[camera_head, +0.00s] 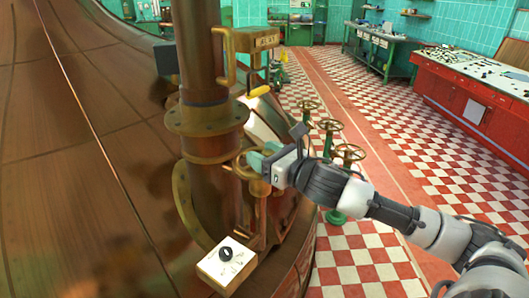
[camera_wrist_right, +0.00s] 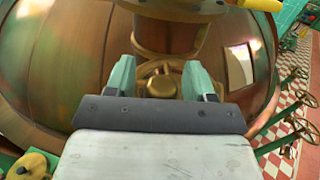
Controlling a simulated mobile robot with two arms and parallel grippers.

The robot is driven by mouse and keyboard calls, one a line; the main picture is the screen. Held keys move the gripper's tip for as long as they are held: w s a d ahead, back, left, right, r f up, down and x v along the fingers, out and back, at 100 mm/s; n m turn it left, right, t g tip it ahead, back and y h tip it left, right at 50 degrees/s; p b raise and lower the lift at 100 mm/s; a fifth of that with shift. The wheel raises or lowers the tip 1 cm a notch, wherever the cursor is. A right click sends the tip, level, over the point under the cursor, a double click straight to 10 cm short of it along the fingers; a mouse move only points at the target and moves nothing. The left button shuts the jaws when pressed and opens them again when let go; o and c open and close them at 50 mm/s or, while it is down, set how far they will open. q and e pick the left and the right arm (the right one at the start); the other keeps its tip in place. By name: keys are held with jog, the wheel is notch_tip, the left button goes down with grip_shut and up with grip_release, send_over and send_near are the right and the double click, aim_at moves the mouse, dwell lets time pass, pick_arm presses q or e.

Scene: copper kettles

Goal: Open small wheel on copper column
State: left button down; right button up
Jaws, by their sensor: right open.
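The copper column (camera_head: 203,150) stands upright at the left of the head view, with a flange partway up. A small brass wheel (camera_head: 241,168) sits on its right side. In the right wrist view a rounded brass part (camera_wrist_right: 162,87), apparently the wheel's hub, shows between the fingers. My right gripper (camera_head: 259,160) is at the wheel, coming from the right and partly covering it. Its two green fingers (camera_wrist_right: 160,78) are apart in the right wrist view, one on each side of the brass part. I cannot tell if they touch it. My left gripper is not in view.
A white box with a black knob (camera_head: 224,262) sits below the wheel. A brass bracket with a plate (camera_head: 266,41) juts out above. Several larger valve wheels (camera_head: 348,153) stand right of the column. A red control desk (camera_head: 470,90) is farther right, with open checkered floor before it.

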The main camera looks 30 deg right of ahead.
grip_shut()
